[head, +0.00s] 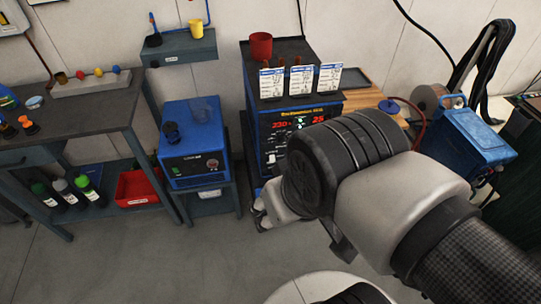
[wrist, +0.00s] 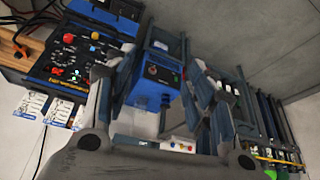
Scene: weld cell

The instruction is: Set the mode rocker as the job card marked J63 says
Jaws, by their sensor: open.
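The blue welder (head: 325,100) stands against the wall in the head view, its front panel showing red digits and partly hidden behind my arm. Three job cards stand on its top: left (head: 271,83), middle (head: 301,80) and right (head: 329,77). Their marks are too small to read, so I cannot tell which is J63. I cannot make out the mode rocker's setting. My gripper (head: 265,212) is open and empty, low in front of the welder and apart from it.
A smaller blue unit (head: 193,142) sits on a stand left of the welder. A dark workbench (head: 70,115) is at the left, with bottles and a red bin (head: 138,187) below. A red cup (head: 261,46) stands on the welder. The floor (head: 150,255) in front is clear.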

